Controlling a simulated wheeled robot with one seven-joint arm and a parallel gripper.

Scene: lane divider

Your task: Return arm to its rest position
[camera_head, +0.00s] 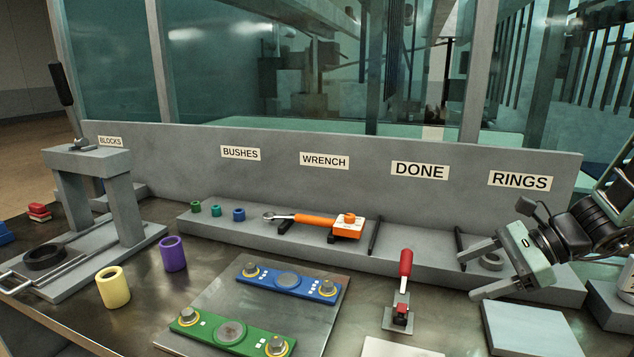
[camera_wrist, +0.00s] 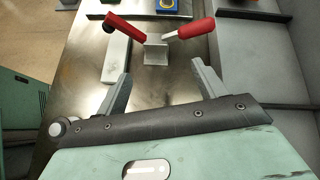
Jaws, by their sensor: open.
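My gripper (camera_head: 466,277) is at the right of the head view, in front of the ledge below the RINGS label. Its two grey fingers are spread apart with nothing held between them. In the wrist view my gripper (camera_wrist: 161,68) also shows open and empty, above the bench. The rest position itself is not marked in either view.
A red-handled clamp (camera_head: 404,265) stands left of my gripper; its red handle (camera_wrist: 190,30) shows beyond the fingers. A grey block (camera_head: 535,328) lies below my gripper. The labelled back panel (camera_head: 375,185) rises behind. An orange wrench (camera_head: 315,220) lies on the ledge.

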